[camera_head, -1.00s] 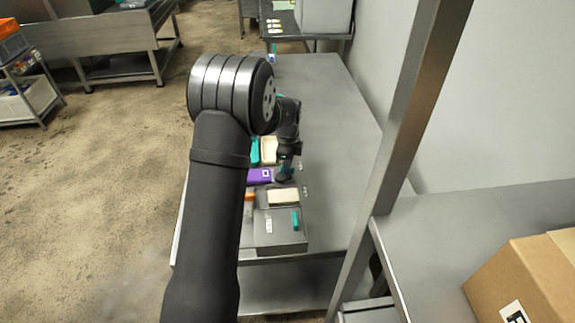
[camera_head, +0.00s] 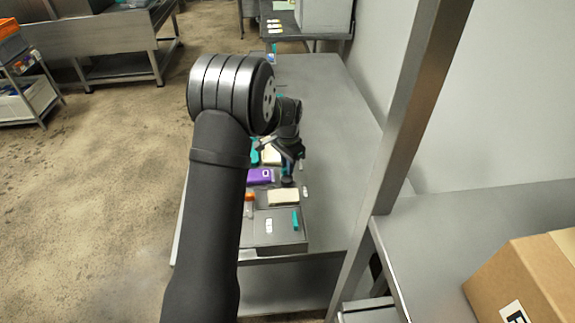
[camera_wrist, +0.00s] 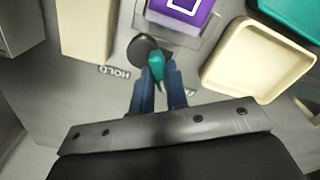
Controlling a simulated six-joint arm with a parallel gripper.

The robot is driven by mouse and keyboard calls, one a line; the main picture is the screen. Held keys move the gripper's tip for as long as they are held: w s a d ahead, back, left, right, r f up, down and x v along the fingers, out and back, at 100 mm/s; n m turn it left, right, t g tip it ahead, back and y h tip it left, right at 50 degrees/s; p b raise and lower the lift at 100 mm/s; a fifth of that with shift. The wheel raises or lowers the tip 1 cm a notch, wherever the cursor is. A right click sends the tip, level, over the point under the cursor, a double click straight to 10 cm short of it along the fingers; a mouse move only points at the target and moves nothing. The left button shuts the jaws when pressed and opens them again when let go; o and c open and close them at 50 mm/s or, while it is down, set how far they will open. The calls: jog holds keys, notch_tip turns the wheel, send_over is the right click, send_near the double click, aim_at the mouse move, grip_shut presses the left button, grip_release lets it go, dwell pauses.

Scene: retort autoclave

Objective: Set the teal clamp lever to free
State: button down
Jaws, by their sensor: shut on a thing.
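The teal clamp lever (camera_wrist: 156,70) sits on a dark round pivot (camera_wrist: 143,47) in the wrist view. It points from the pivot toward my gripper, between a HOLD label (camera_wrist: 114,72) and a second label (camera_wrist: 190,92) that is partly hidden. My gripper (camera_wrist: 155,78) is shut on the lever, with one blue finger on each side. In the head view my gripper (camera_head: 287,181) is low over the bench, beside the purple block, and the lever cannot be made out there.
A purple block (camera_head: 260,176) is close beyond the pivot. A cream tray (camera_wrist: 257,60) lies right of the lever, with a teal tray (camera_wrist: 295,15) behind it. A cream block (camera_head: 283,197) and a grey box (camera_head: 280,236) stand nearer on the bench. The bench's right side (camera_head: 340,150) is clear.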

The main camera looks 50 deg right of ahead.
jog(key=shift+n, duration=1.1)
jog(key=c, duration=1.4)
grip_release()
jog(key=shift+c, duration=0.2)
jog(key=shift+r, duration=0.15)
notch_tip(320, 180, up, 17)
notch_tip(320, 180, down, 17)
jog(key=shift+f, duration=0.2)
